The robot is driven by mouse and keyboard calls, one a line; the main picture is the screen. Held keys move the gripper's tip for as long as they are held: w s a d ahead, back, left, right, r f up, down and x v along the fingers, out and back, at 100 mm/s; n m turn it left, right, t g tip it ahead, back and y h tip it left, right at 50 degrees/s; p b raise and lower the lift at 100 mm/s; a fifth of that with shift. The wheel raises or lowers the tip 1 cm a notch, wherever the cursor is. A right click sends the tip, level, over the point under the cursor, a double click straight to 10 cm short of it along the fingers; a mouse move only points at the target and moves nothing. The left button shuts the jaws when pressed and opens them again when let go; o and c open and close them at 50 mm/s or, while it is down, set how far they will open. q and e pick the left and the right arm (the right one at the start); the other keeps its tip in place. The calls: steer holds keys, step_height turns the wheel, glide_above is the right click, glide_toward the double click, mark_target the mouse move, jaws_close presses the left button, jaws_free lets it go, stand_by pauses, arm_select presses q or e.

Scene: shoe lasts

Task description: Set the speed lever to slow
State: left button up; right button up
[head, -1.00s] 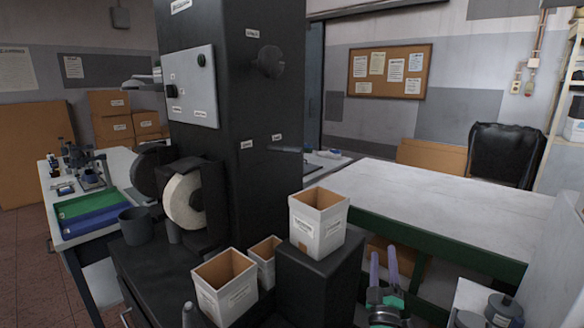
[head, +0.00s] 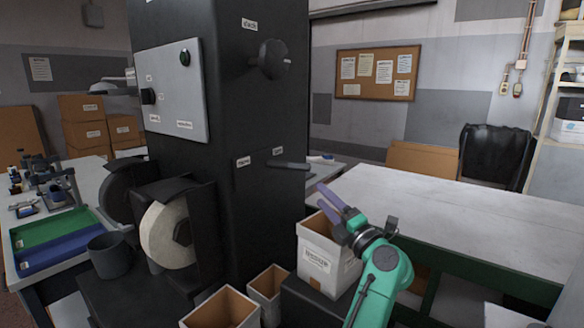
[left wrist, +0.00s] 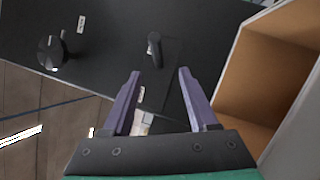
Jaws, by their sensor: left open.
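The speed lever (head: 290,165) is a short dark bar on the side of the black machine column (head: 225,215). Small white labels (head: 243,162) sit near it, too small to read surely. The lever also shows in the left wrist view (left wrist: 154,50), just beyond my fingertips. My left gripper (head: 322,198), with purple fingers and a green arm, is open and empty. It is below and to the right of the lever in the head view, apart from it. In the left wrist view the lever lies ahead of the gap between the fingers (left wrist: 160,72). My right gripper is not in view.
A round dark knob (head: 271,60) sits higher on the column; it also shows in the left wrist view (left wrist: 50,52). Grinding wheels (head: 165,236) are at left. A white-topped table (head: 440,215) is at right.

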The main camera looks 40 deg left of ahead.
mark_target(298, 170)
arm_select(q)
steer(key=p+x, duration=0.1)
steer(key=x, duration=0.3)
steer(key=p+x, duration=0.2)
steer(key=x, duration=0.2)
steer(key=p+x, duration=0.1)
steer(key=x, duration=0.3)
steer(key=shift+r+p, duration=0.35)
steer(key=shift+p, duration=0.05)
steer(key=shift+a, duration=0.1)
steer(key=shift+d+r, duration=0.1)
steer(key=shift+d, duration=0.1)
steer(key=shift+a, duration=0.1)
jaws_close()
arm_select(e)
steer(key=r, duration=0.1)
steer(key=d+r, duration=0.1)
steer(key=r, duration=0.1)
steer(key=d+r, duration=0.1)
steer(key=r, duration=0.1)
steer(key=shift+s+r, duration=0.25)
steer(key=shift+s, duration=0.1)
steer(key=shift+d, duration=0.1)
